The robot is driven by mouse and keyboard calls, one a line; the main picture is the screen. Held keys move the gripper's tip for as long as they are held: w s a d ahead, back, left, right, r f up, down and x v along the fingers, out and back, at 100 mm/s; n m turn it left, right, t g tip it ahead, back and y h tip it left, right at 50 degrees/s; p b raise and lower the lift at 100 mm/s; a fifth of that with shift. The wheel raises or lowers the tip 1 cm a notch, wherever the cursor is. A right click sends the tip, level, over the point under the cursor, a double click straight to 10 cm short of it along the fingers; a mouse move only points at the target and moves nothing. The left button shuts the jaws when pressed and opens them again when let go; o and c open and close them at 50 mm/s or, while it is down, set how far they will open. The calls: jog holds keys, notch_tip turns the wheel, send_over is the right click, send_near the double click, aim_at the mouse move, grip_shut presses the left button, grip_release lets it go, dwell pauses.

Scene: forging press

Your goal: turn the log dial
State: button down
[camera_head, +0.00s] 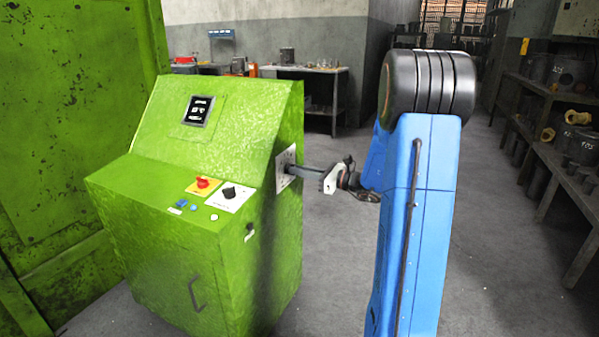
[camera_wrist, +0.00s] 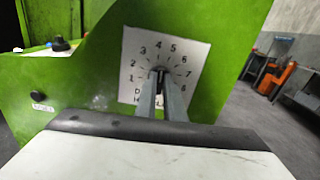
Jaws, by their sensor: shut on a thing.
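The log dial's square white plate (camera_head: 281,182) is on the right side face of the green console. In the wrist view the plate (camera_wrist: 133,48) shows numbers from 1 to 8 around its centre. My gripper (camera_head: 288,170) reaches in from the right, level with the plate. In the wrist view its two grey fingers (camera_wrist: 160,74) are shut on the small dark knob at the plate's centre. The fingers hide most of the knob and part of the lettering below, so I cannot tell which number it points to.
The green console (camera_head: 190,260) has a red knob (camera_head: 203,182) on yellow, a black selector (camera_head: 230,192) on white and small buttons on its slope. A black button (camera_wrist: 38,97) sits left of the plate. Shelves (camera_head: 560,150) stand at right; floor between is clear.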

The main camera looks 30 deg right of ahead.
jog(key=shift+d+f+m, duration=0.1)
jog(key=shift+f+m, duration=0.05)
jog(key=shift+m, duration=3.7)
jog(key=shift+d+f+m, duration=0.1)
jog(key=shift+f+m, duration=0.05)
jog(key=shift+m, duration=3.7)
jog(key=c, duration=1.9)
grip_release()
jog(key=shift+r, duration=0.1)
jog(key=shift+o, duration=0.2)
jog(key=v, duration=1.7)
jog(key=shift+s+d, duration=0.1)
jog(key=shift+s, duration=0.05)
